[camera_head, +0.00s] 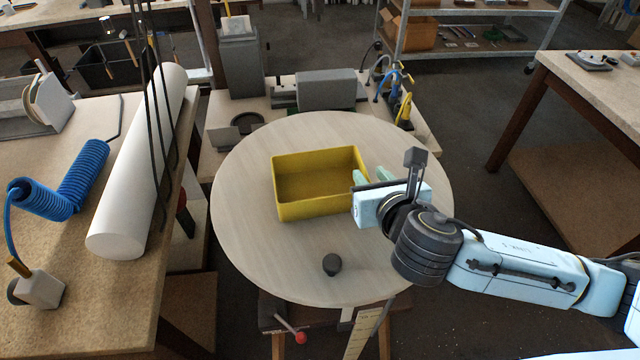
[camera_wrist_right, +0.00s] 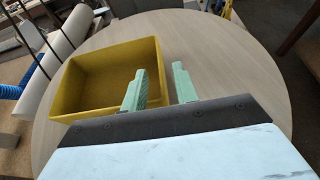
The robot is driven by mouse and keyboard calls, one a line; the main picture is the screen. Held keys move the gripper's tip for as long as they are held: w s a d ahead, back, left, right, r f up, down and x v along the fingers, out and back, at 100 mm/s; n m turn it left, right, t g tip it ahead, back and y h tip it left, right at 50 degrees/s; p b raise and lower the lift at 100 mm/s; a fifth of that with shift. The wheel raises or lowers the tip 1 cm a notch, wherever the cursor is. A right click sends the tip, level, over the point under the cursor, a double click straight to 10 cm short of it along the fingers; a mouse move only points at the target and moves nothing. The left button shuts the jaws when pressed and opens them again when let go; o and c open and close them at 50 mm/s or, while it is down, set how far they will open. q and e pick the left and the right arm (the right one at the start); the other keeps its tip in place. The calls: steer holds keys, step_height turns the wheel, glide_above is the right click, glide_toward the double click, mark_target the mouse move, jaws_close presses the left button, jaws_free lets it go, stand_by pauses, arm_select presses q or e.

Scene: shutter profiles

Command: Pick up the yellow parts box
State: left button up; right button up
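The yellow parts box (camera_head: 318,208) is an open, empty-looking rectangular bin on the round pale wooden table (camera_head: 260,255). It also shows in the right wrist view (camera_wrist_right: 85,101). My right gripper (camera_head: 370,177) is at the box's right side, its light green fingers apart. In the right wrist view my right gripper (camera_wrist_right: 160,80) has one finger over the box's inner side and the other outside, with the right wall between them. Nothing is clamped; whether a finger touches the wall cannot be told. My left gripper is not in view.
A small dark round object (camera_head: 332,264) lies on the table in front of the box. A workbench at left carries a white roll (camera_head: 140,160) and blue coiled hose (camera_head: 70,185). Behind the table, a bench holds a grey machine (camera_head: 325,90). The table's left part is clear.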

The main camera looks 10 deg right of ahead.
mark_target(366, 171)
steer(key=x, duration=0.3)
steer(key=shift+w, duration=0.15)
jaws_close()
